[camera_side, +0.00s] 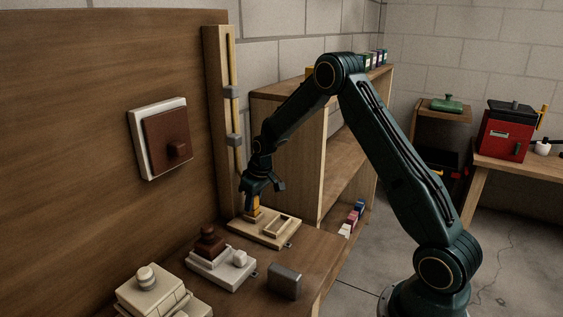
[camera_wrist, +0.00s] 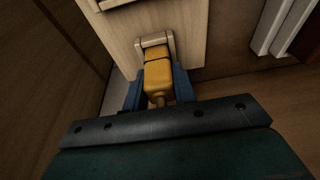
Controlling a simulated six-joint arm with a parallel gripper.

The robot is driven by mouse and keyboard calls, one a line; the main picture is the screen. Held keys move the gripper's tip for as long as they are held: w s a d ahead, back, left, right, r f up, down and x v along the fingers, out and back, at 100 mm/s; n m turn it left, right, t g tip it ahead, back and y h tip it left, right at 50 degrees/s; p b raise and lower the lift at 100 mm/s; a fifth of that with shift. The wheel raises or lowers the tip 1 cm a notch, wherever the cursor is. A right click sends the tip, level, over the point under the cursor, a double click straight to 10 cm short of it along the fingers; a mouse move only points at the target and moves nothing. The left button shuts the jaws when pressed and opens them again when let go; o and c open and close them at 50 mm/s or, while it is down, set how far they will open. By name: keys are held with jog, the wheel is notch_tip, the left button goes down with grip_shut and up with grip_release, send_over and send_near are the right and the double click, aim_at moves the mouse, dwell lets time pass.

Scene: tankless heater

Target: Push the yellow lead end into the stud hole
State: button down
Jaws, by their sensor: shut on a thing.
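My gripper (camera_side: 261,188) points down over the light wooden tray (camera_side: 284,236) on the bench. It is shut on the yellow lead end (camera_side: 256,203), which stands about upright at the tray's left part. In the wrist view the blue fingers of my gripper (camera_wrist: 157,92) flank the yellow lead end (camera_wrist: 158,77). Its far end lies at a small pale bracket (camera_wrist: 155,42); I cannot tell whether it is seated in it. A yellow lead (camera_side: 231,60) runs down the pale wooden stud (camera_side: 216,85) through two grey clips. I cannot make out the stud hole.
A white base with a brown knob (camera_side: 208,246), a cream box (camera_side: 150,292) and a grey block (camera_side: 284,281) stand on the bench nearer the camera. A brown-and-white box (camera_side: 160,137) is on the wooden wall panel. A shelf unit (camera_side: 286,150) stands behind my gripper.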

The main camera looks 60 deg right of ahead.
jog(key=shift+f, duration=0.4)
dwell(0.7)
jog(key=c, duration=1.1)
grip_release()
jog(key=shift+o, duration=0.2)
jog(key=shift+r, duration=0.15)
jog(key=v, duration=1.3)
jog(key=shift+r, duration=0.25)
jog(key=shift+s, duration=0.2)
